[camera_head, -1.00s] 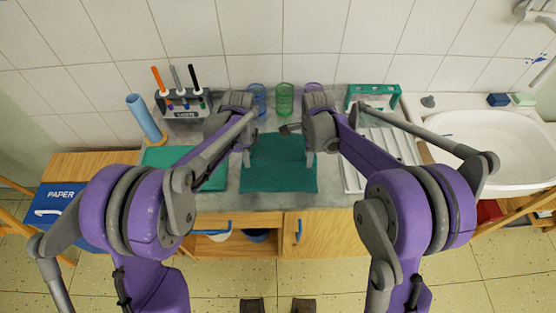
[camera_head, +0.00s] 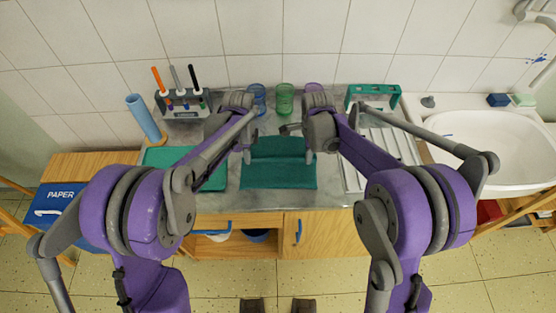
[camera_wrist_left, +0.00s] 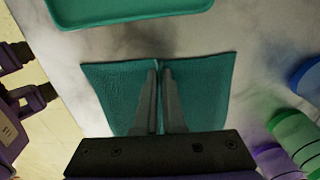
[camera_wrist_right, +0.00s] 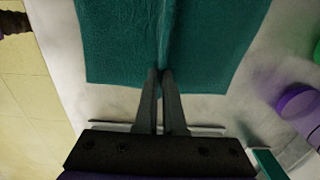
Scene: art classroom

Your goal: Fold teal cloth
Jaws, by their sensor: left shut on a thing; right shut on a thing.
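The teal cloth (camera_head: 278,175) lies on the grey counter between my two grippers. A raised crease runs across it from one gripper to the other. My left gripper (camera_head: 247,157) is shut on the cloth at its left edge; in the left wrist view the fingertips (camera_wrist_left: 159,68) pinch a ridge of the cloth (camera_wrist_left: 110,85). My right gripper (camera_head: 309,156) is shut on the cloth at its right edge; in the right wrist view the fingertips (camera_wrist_right: 159,75) hold the end of the ridge on the cloth (camera_wrist_right: 110,50). The far part of the cloth is partly hidden by my grippers.
A teal tray (camera_head: 165,156) lies left of the cloth. A marker holder (camera_head: 183,107) and a blue roll (camera_head: 143,115) stand behind it. Blue, green (camera_head: 285,98) and purple cups stand behind the cloth. A white drying rack (camera_head: 382,150) and sink (camera_head: 490,150) are at right.

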